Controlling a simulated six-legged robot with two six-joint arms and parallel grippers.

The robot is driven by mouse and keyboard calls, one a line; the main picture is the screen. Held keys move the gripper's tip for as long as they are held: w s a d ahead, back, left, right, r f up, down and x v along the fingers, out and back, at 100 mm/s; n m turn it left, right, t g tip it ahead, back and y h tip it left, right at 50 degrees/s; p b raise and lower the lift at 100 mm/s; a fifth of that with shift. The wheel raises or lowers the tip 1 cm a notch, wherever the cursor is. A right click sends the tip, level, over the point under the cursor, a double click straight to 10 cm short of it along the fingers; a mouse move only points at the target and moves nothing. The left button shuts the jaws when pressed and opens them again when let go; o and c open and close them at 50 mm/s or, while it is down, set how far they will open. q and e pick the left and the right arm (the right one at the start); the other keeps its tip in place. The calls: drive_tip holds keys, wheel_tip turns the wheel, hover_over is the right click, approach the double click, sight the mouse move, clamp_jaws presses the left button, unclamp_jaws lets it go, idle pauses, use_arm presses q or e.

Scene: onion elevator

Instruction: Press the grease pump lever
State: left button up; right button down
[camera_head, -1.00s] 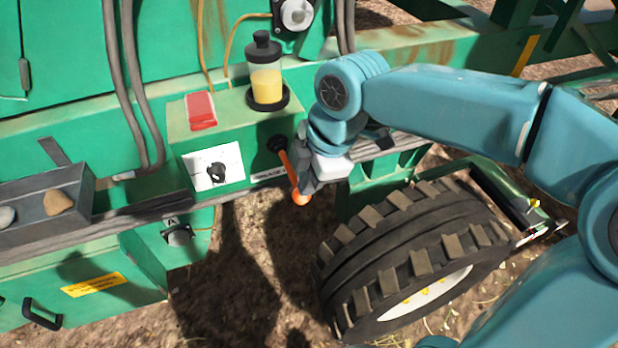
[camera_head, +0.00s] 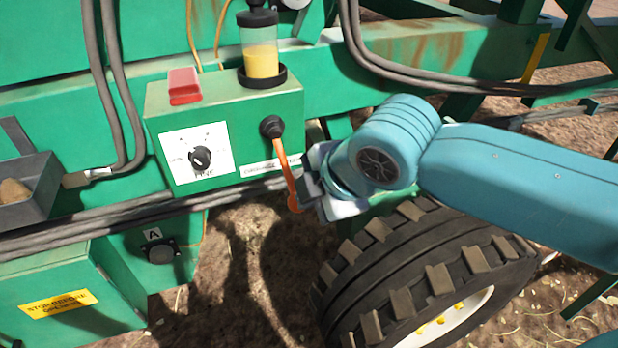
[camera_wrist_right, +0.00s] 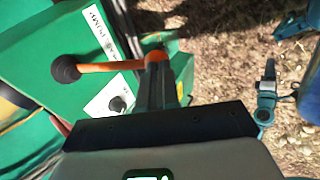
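The grease pump lever (camera_head: 284,165) is an orange rod on a black pivot (camera_head: 271,127) on the front of the green pump box (camera_head: 220,110). It slants down and slightly right to a rounded end. My right gripper (camera_head: 300,195) is at that lower end. In the right wrist view, the lever (camera_wrist_right: 115,66) runs from its black pivot to the fingertips of my right gripper (camera_wrist_right: 160,65), which look closed around its orange end. A small grey and teal part at the right of the wrist view looks like my left gripper (camera_wrist_right: 268,75); its fingers are too small to read.
On the box are a red block (camera_head: 184,86), a clear reservoir (camera_head: 261,60) with yellow grease and a dial (camera_head: 200,158). A large tyre (camera_head: 420,270) stands below my right arm. Cables (camera_head: 120,90) and a grey tray (camera_head: 35,180) are left.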

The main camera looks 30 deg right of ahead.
use_arm(q)
drive_tip(key=shift+f+b, duration=0.35)
drive_tip(key=shift+f, duration=0.25)
use_arm(e)
drive_tip(key=shift+f, duration=0.85)
use_arm(q)
drive_tip(key=shift+s, duration=0.1)
